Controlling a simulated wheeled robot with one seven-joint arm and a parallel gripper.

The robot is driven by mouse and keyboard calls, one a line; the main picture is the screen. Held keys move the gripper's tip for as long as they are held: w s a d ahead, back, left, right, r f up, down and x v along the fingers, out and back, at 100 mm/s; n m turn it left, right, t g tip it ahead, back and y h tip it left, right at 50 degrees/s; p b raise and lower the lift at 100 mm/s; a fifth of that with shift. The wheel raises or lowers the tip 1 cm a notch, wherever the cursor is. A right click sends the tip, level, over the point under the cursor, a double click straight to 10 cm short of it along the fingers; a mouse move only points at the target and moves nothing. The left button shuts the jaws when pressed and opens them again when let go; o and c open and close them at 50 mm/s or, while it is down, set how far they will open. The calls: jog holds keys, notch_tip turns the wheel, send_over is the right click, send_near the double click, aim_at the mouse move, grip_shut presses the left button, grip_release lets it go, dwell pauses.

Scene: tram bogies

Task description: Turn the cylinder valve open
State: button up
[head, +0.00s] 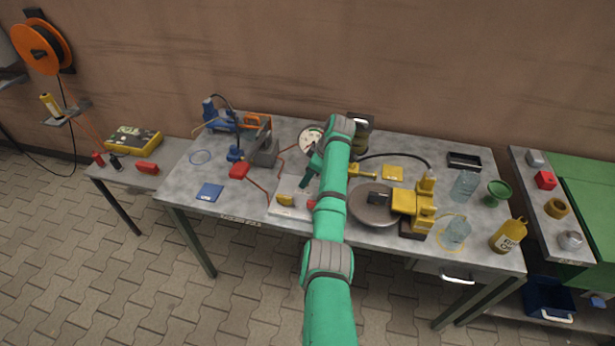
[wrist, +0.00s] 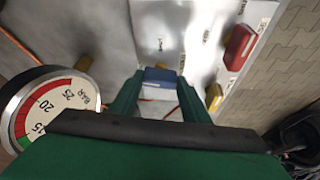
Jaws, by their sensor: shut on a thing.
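My gripper (wrist: 160,82) points at a pale panel in the wrist view, its two green fingers closed on a small blue block-like handle (wrist: 160,75). I cannot tell for sure that this handle belongs to the cylinder valve. A yellow handle (wrist: 214,96) and a red handle (wrist: 239,47) stand on the panel (wrist: 158,25), right of the fingers. In the head view my gripper (head: 305,183) is over the pale panel (head: 285,211) on the bench, and my arm hides most of what it holds.
A round gauge (wrist: 50,105) is close on the left in the wrist view. On the bench (head: 235,212) are a round grey disc (head: 371,207), a yellow device (head: 412,203), glass jars and a red-handled tool (head: 239,171). The bench's front left is mostly clear around a blue pad (head: 210,191).

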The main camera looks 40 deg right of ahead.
jog(key=shift+w+n+y, duration=0.1)
jog(key=shift+n+y, duration=0.2)
jog(key=shift+n, duration=0.5)
jog(key=o, duration=1)
jog(key=shift+o, duration=0.2)
jog(key=shift+r, duration=0.15)
jog(key=v, duration=1)
jog(key=shift+r, duration=0.35)
jog(key=shift+f, duration=0.1)
